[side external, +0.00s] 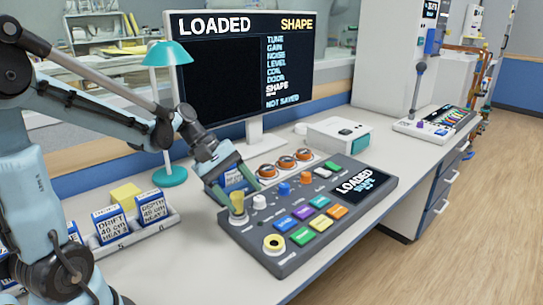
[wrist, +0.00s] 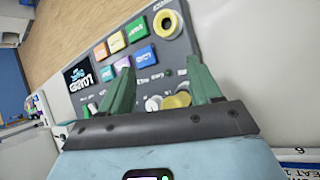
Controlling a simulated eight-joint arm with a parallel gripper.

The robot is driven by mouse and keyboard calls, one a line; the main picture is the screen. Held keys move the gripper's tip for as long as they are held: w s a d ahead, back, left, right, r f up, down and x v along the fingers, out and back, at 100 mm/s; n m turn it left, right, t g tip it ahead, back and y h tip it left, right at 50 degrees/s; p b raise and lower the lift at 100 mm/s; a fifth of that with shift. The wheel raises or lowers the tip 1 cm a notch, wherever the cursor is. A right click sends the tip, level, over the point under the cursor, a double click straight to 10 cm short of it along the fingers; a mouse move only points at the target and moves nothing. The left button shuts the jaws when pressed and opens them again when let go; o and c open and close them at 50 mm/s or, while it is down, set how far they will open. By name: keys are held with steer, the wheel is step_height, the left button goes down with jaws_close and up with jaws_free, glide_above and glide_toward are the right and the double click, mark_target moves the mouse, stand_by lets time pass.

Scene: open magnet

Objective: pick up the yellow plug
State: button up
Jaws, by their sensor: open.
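The yellow plug (side external: 237,202) stands upright at the near left corner of the dark control panel (side external: 227,222). In the wrist view the plug (wrist: 178,100) shows low between the fingers, nearer the right finger, partly hidden by the gripper's front edge. My gripper (side external: 230,190) is open with green fingers, just above and around the plug's top in the side view. The wrist view shows the open gripper (wrist: 161,68) with a wide gap. I cannot tell whether a finger touches the plug. A yellow-ringed round socket (side external: 273,243) is at the panel's near edge.
White knobs (side external: 259,202) stand close beside the plug, with coloured buttons (side external: 303,236) farther right. A rack (side external: 150,232) of labelled blocks is at left. A teal lamp (side external: 168,110) and a monitor (side external: 240,65) stand behind. Bare desk lies in front of the rack.

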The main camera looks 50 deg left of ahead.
mark_target(237, 194)
steer(key=a+n+h, duration=0.1)
steer(key=a+n, duration=0.1)
steer(key=a+f+n+h, duration=0.1)
steer(key=a+n+h, duration=0.1)
steer(key=a, duration=0.1)
steer(key=a+n+t+h, duration=0.1)
steer(key=a+n+h, duration=0.1)
steer(key=a+n, duration=0.1)
steer(key=shift+w+a+f, duration=0.15)
steer(key=shift+f, duration=0.15)
steer(key=shift+a+h, duration=0.2)
steer(key=shift+h, duration=0.2)
steer(key=shift+d+f, duration=0.3)
steer(key=shift+d, duration=0.05)
steer(key=shift+n+t, duration=0.3)
steer(key=x, duration=0.6)
steer(key=shift+d+f, duration=0.1)
steer(key=shift+d, duration=0.15)
steer(key=c, duration=1)
